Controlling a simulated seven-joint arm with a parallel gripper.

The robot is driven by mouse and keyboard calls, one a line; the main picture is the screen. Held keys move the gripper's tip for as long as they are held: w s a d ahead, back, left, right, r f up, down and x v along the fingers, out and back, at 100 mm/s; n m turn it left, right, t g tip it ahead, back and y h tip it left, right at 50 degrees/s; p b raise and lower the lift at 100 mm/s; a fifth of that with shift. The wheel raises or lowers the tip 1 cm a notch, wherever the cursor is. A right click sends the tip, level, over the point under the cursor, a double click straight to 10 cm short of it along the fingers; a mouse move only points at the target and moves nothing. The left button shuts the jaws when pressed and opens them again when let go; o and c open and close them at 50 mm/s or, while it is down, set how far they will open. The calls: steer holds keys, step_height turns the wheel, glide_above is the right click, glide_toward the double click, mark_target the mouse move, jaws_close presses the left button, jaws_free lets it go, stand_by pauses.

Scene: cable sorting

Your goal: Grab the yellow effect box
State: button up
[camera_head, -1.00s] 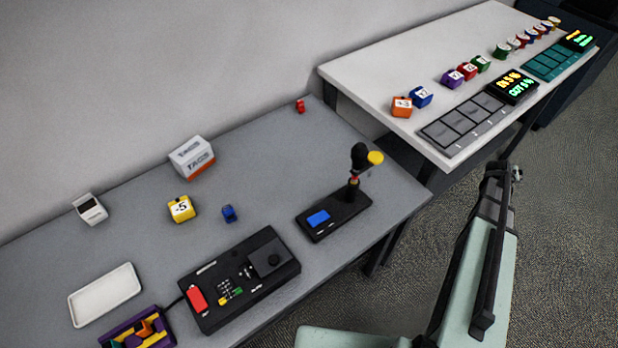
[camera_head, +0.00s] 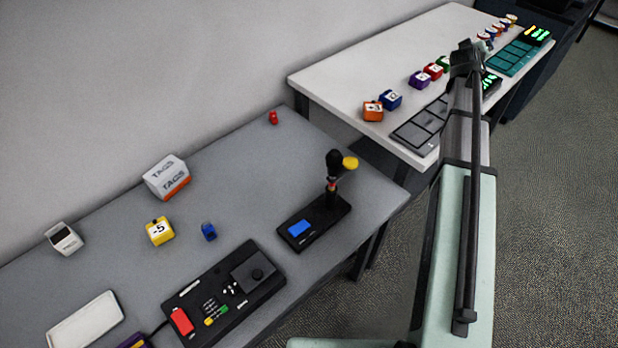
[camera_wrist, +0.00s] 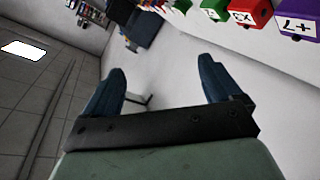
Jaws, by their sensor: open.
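A yellow box (camera_head: 160,232) marked "-5" sits on the grey table (camera_head: 110,265), in front of the white and orange TAGS box. My gripper (camera_head: 466,58) is far to its right, over the white table's front edge, with no contact with the yellow box. In the wrist view my gripper (camera_wrist: 160,82) has its two blue fingers spread wide, with nothing between them. The yellow box does not show in the wrist view.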

steer(key=s+a+f+n+g+y, duration=0.1)
steer(key=a+f+y, duration=0.15)
steer(key=a, duration=1.65)
steer(key=s+a+f+y, duration=0.2)
steer(key=a+y, duration=0.1)
steer(key=a, duration=1.7)
steer(key=s+a+f+g+y, duration=0.1)
steer(key=s+a, duration=0.3)
steer(key=a, duration=0.4)
steer(key=s+a+f+n+g+y, duration=0.1)
steer(key=s+a+f, duration=0.1)
steer(key=s+a, duration=0.45)
steer(key=s+a+f+g+y, duration=0.1)
steer(key=s+a, duration=0.2)
steer(key=a, duration=0.6)
steer(key=n+g+y, duration=0.2)
steer(key=n+g, duration=0.1)
steer(key=g, duration=0.2)
glide_toward(158, 227)
steer(key=shift+x, duration=5.05)
steer(key=c, duration=1.2)
